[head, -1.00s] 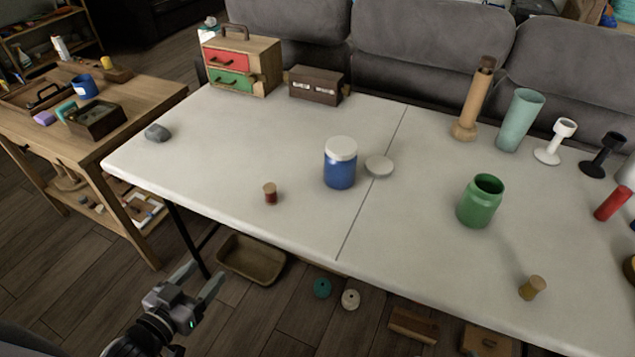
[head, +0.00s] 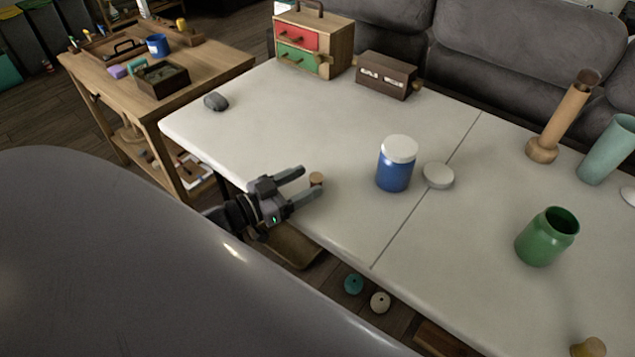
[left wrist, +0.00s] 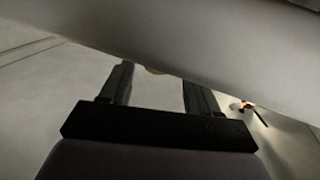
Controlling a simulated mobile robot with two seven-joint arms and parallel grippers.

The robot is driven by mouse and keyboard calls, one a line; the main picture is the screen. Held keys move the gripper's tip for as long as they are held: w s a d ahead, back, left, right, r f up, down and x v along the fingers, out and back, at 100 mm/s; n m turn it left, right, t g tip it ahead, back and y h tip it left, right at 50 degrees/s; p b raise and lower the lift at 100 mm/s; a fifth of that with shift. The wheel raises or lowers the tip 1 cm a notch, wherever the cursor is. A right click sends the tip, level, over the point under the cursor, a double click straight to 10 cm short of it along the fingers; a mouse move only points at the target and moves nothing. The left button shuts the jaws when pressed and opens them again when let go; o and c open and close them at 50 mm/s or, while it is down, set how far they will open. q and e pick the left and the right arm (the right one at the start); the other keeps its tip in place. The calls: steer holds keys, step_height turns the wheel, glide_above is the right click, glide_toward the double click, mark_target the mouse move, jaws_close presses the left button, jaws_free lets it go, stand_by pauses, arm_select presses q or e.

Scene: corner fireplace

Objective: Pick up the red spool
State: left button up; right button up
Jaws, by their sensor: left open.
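My right gripper is not in view.
On the white table (head: 340,230) a blue jar (head: 395,170) and a white lid (head: 438,175) stand right of the spool. A grey stone (head: 216,101) lies behind left, a drawer box (head: 312,45) at the back. A green jar (head: 546,238) stands further right.

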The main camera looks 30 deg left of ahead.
mark_target(310, 181)
arm_select(q)
steer(key=shift+x, duration=1.8)
steer(key=shift+d+f, duration=0.1)
steer(key=shift+d, duration=0.1)
steer(key=shift+c, duration=0.2)
steer(key=c, duration=1)
